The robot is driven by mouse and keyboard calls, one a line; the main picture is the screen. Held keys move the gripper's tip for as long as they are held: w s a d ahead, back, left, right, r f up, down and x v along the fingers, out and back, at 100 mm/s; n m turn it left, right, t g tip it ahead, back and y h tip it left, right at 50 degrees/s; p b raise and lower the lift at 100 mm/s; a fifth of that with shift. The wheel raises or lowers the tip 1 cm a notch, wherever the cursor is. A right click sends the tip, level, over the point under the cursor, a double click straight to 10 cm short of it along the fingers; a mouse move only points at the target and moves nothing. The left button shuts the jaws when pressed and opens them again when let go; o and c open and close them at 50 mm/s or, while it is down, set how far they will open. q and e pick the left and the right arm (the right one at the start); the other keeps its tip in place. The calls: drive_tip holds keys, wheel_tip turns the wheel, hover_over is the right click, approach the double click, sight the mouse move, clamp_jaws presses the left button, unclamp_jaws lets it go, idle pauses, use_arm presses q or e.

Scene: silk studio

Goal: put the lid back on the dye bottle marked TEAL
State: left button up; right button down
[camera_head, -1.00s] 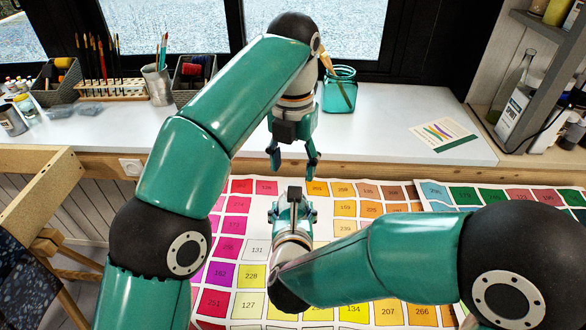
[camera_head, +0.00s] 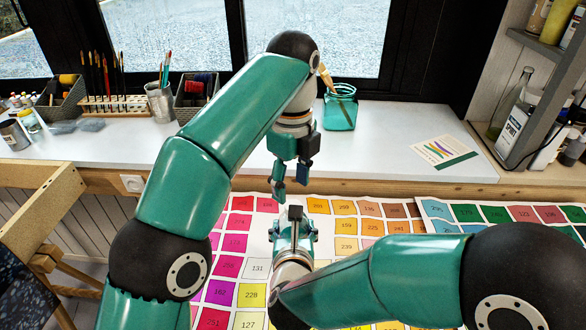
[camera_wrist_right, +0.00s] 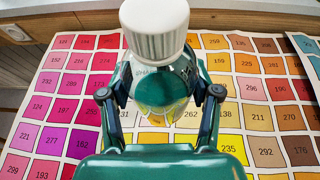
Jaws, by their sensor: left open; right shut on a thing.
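In the right wrist view, my right gripper (camera_wrist_right: 160,98) is shut on a shiny bottle (camera_wrist_right: 158,82) with a white ribbed cap (camera_wrist_right: 155,28) at its top. The bottle is between its two fingers. Its marking is too small to read. In the head view, my right gripper (camera_head: 294,230) is low over the color chart, and the bottle and cap are hidden there. My left gripper (camera_head: 291,178) is open and empty, pointing down, and appears just above the right gripper in the picture. I cannot make out a TEAL label.
A numbered color chart (camera_head: 346,226) lies below the grippers. The white worktop (camera_head: 390,150) behind has a teal glass jar (camera_head: 340,110) with a brush, a metal cup (camera_head: 160,100) of brushes and a striped card (camera_head: 444,151). Bottles stand at right. The worktop's middle is clear.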

sight(293, 202)
use_arm(q)
drive_tip(key=n, duration=0.4)
drive_tip(key=shift+a+r, duration=0.1)
drive_tip(key=shift+r, duration=0.1)
drive_tip(key=n, duration=0.4)
drive_tip(key=shift+s+r+n, duration=0.1)
drive_tip(key=shift+r+n, duration=0.1)
drive_tip(key=shift+n, duration=0.2)
drive_tip(key=n, duration=0.4)
drive_tip(key=shift+a+r, duration=0.1)
drive_tip(key=shift+r, duration=0.05)
drive_tip(key=n, duration=0.4)
drive_tip(key=shift+r+n, duration=0.15)
drive_tip(key=shift+n, duration=0.15)
drive_tip(key=n, duration=0.4)
drive_tip(key=shift+a+r, duration=0.1)
drive_tip(key=shift+r, duration=0.1)
drive_tip(key=n, duration=0.4)
drive_tip(key=shift+r+n, duration=0.2)
drive_tip(key=shift+n, duration=0.2)
drive_tip(key=n, duration=0.5)
drive_tip(key=shift+s+r+n, duration=0.1)
drive_tip(key=shift+r+n, duration=0.15)
drive_tip(key=shift+n, duration=0.05)
drive_tip(key=shift+r+n, duration=0.1)
drive_tip(key=shift+n, duration=1.1)
drive_tip(key=shift+d, duration=0.2)
drive_tip(key=shift+w+d, duration=0.2)
drive_tip(key=shift+d, duration=0.1)
drive_tip(key=shift+f, duration=0.3)
